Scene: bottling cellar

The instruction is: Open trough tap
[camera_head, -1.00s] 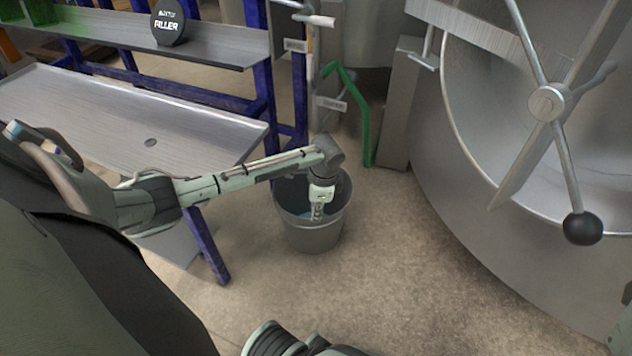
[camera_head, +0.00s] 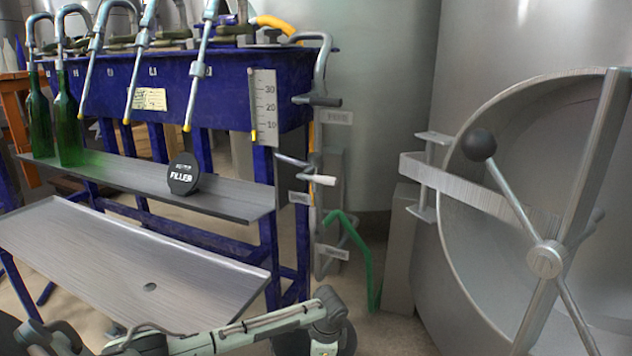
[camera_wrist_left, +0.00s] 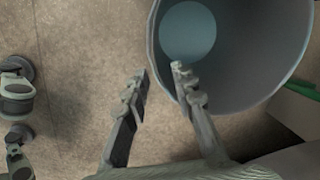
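The blue trough (camera_head: 225,85) stands at the upper middle of the head view, with several filler spouts above it. A bent grey pipe (camera_head: 322,65) with a dark handle (camera_head: 318,101) is at its right end. A lever with a white grip (camera_head: 320,180) sits lower on the same side; I cannot tell for sure which is the tap. My right gripper is not in view.
The grey bucket (camera_wrist_left: 250,75) holds bluish liquid. A shelf with green bottles (camera_head: 66,125) and a metal tray (camera_head: 110,260) are left. A large tank door with a spoked wheel (camera_head: 546,260) is right.

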